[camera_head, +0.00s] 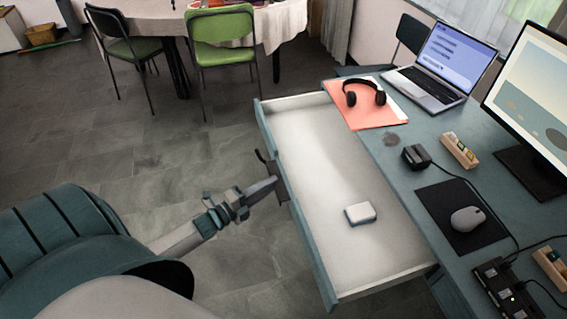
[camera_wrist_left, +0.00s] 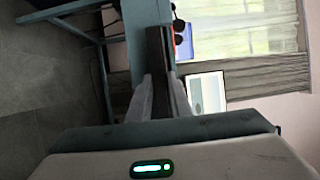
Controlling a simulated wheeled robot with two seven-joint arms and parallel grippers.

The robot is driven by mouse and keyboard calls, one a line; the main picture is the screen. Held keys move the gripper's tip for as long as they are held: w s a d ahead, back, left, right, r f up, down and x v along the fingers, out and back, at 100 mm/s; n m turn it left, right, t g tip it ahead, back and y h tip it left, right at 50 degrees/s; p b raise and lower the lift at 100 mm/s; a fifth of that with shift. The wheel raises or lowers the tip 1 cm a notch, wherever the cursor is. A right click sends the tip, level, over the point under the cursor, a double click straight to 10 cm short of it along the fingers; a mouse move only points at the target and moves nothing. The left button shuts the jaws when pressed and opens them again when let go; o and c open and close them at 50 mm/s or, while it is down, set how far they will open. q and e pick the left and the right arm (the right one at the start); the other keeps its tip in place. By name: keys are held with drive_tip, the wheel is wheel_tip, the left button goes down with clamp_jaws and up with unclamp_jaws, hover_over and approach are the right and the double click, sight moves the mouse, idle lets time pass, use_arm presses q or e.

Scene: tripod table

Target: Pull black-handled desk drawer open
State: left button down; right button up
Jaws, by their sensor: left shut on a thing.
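The desk drawer (camera_head: 310,150) is pulled well out from the desk, and its white inside shows. A small white box (camera_head: 361,213) lies in it. The dark handle (camera_head: 262,157) is on the drawer's front, partly hidden by my gripper. My left gripper (camera_head: 272,187) is at the drawer front, shut on the handle. In the left wrist view the two fingers (camera_wrist_left: 161,95) meet the dark handle (camera_wrist_left: 157,48) against the blue-grey drawer front (camera_wrist_left: 134,35). My right gripper is in neither view.
The desk top (camera_head: 405,185) holds a laptop (camera_head: 440,65), headphones (camera_head: 363,92) on a coral folder, a monitor (camera_head: 535,85), and a mouse (camera_head: 467,219) on a black pad. Green chairs (camera_head: 222,40) stand by a table at the back. The grey floor (camera_head: 130,130) left of the drawer is clear.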

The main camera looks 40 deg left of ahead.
use_arm(q)
drive_tip(key=shift+s+a+f, duration=0.25)
drive_tip(key=shift+s+f, duration=0.1)
drive_tip(key=shift+s, duration=0.2)
drive_tip(key=c, duration=1.7)
unclamp_jaws()
drive_tip(key=shift+w+r, duration=0.1)
drive_tip(key=shift+r, duration=0.1)
